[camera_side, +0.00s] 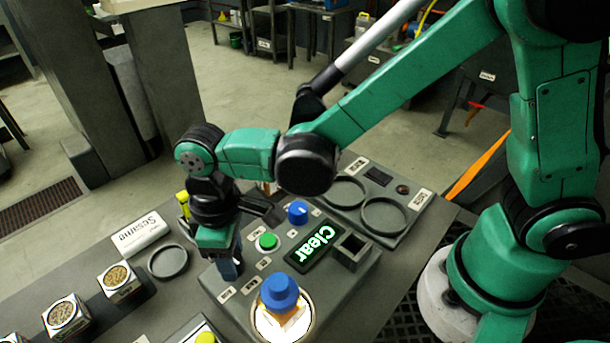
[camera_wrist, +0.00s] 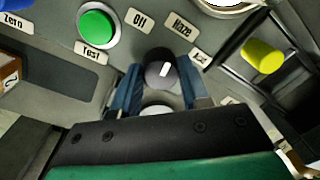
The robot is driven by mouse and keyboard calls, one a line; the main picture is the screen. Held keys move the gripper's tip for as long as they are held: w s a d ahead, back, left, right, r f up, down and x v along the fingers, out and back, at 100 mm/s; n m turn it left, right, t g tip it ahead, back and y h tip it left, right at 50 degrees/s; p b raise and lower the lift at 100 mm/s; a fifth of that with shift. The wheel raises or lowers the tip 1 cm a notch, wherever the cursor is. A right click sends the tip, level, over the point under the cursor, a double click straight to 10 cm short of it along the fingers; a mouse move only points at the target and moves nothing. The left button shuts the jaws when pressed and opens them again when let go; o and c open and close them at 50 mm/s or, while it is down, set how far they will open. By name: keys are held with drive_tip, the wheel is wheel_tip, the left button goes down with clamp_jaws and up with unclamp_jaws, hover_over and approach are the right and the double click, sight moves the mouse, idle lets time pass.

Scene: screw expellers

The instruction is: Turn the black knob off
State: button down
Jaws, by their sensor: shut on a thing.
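The black knob (camera_wrist: 160,68) has a white pointer line and sits between the two blue fingers of my gripper (camera_wrist: 160,82) in the wrist view. The gripper is shut on the knob from both sides. The pointer aims roughly up the picture, toward the area of the "Off" label (camera_wrist: 139,18) and the "Haze" label (camera_wrist: 183,25); which one exactly is hard to tell. In the side view my gripper (camera_side: 230,268) points down at the left edge of the grey control panel (camera_side: 335,290), and the knob is hidden behind it.
A green button (camera_side: 268,242), a blue knob (camera_side: 298,212) and a lit "Clear" display (camera_side: 315,246) are close by. A blue-capped item (camera_side: 279,293) stands on the panel's front. A yellow knob (camera_wrist: 264,57) shows at right in the wrist view.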

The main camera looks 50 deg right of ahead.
drive_tip(key=n, duration=1)
drive_tip(key=shift+n, duration=0.4)
idle(0.4)
drive_tip(key=shift+c, duration=2.1)
unclamp_jaws()
drive_tip(key=shift+w+r, duration=0.2)
drive_tip(key=shift+r, duration=2.65)
